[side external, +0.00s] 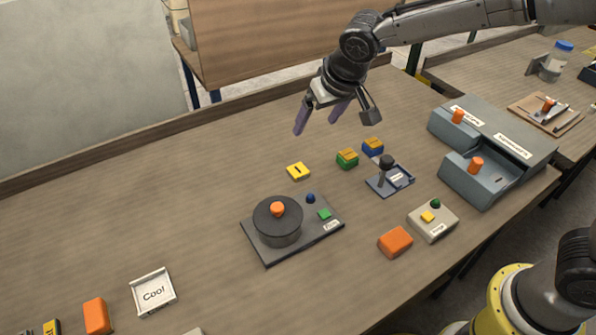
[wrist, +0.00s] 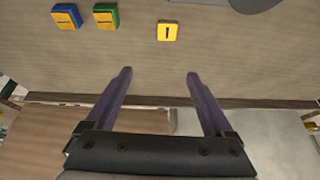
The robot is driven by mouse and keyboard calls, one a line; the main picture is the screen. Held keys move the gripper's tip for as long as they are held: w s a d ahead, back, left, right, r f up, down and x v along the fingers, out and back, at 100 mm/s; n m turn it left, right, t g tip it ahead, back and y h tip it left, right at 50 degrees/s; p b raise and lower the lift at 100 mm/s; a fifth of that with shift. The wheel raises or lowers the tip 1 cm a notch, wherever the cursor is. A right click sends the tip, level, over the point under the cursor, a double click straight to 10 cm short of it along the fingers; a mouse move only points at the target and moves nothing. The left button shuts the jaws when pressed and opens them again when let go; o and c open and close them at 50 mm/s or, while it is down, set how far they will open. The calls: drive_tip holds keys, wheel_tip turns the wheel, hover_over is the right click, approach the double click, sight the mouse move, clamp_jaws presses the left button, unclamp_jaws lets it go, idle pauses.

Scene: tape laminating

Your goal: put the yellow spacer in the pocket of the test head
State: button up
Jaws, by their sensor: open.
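The yellow spacer (side external: 298,171) is a small flat square block with a dark mark on top. It lies flat on the bench and also shows at the top of the wrist view (wrist: 167,31). My gripper (side external: 318,124) is open and empty, above the bench beyond the spacer. In the wrist view its purple fingers (wrist: 158,75) are wide apart, with the spacer ahead of them. I cannot tell for sure which fixture is the test head; a small blue-grey fixture with a black-knobbed lever (side external: 390,180) stands to the right of the spacer.
A green block (side external: 347,160) and a blue block (side external: 373,147), both yellow-topped, stand right of the spacer. A dark plate with a round black drum (side external: 278,228) is in front. A large grey machine (side external: 493,150) stands at right. A white "Cool" tray (side external: 153,292) lies front left.

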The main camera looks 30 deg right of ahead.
wheel_tip(320, 180, down, 3)
drive_tip(key=a, duration=0.2)
approach(298, 170)
drive_tip(key=shift+w+a+f+n+g, duration=0.1)
drive_tip(key=shift+w+f+n+g, duration=0.2)
drive_tip(key=shift+w+f, duration=0.3)
drive_tip(key=shift+x, duration=3.25)
drive_tip(key=shift+s, duration=0.15)
drive_tip(key=shift+c, duration=0.3)
clamp_jaws()
drive_tip(key=shift+r, duration=0.1)
